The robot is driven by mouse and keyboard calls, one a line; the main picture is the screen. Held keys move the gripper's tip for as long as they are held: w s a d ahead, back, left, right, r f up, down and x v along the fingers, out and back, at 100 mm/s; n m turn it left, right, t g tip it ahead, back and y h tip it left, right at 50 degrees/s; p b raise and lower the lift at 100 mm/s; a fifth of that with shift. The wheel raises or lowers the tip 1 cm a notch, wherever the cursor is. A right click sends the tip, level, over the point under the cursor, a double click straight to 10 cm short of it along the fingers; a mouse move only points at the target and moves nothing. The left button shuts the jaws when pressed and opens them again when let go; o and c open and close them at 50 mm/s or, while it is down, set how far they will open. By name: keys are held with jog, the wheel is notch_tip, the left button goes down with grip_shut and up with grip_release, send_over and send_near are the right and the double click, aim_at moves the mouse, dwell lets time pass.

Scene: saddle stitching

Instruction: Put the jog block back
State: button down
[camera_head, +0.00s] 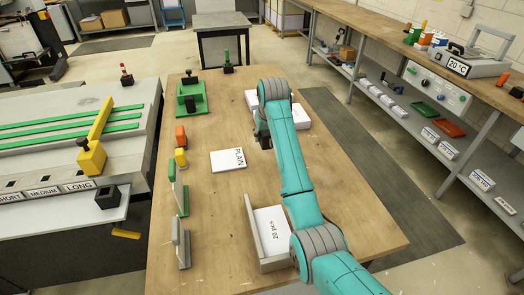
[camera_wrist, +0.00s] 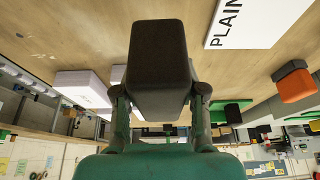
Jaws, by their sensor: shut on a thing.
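My gripper (camera_wrist: 160,108) is shut on a dark, nearly black block, which I take to be the jog block (camera_wrist: 158,50). The block fills the upper middle of the wrist view, between the two fingers. In the head view my gripper and the dark block (camera_head: 263,138) show partly behind my teal arm, over the wooden table (camera_head: 215,215), right of the white PLAIN sheet stack (camera_head: 228,160). I cannot tell whether the block touches the table. The PLAIN stack also shows in the wrist view (camera_wrist: 250,22).
A green fixture (camera_head: 191,97), an orange block (camera_head: 181,136), a yellow piece (camera_head: 181,158) and upright green and grey plates line the table's left side. White stacks (camera_head: 301,116) lie behind my arm. A tray marked "20 pcs" (camera_head: 270,228) stands in front.

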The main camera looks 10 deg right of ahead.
aim_at(264, 155)
jog(key=shift+f, duration=3.55)
jog(key=shift+f, duration=0.1)
jog(key=c, duration=0.7)
grip_release()
jog(key=shift+o, duration=0.2)
jog(key=v, duration=1.2)
jog(key=shift+s, duration=0.1)
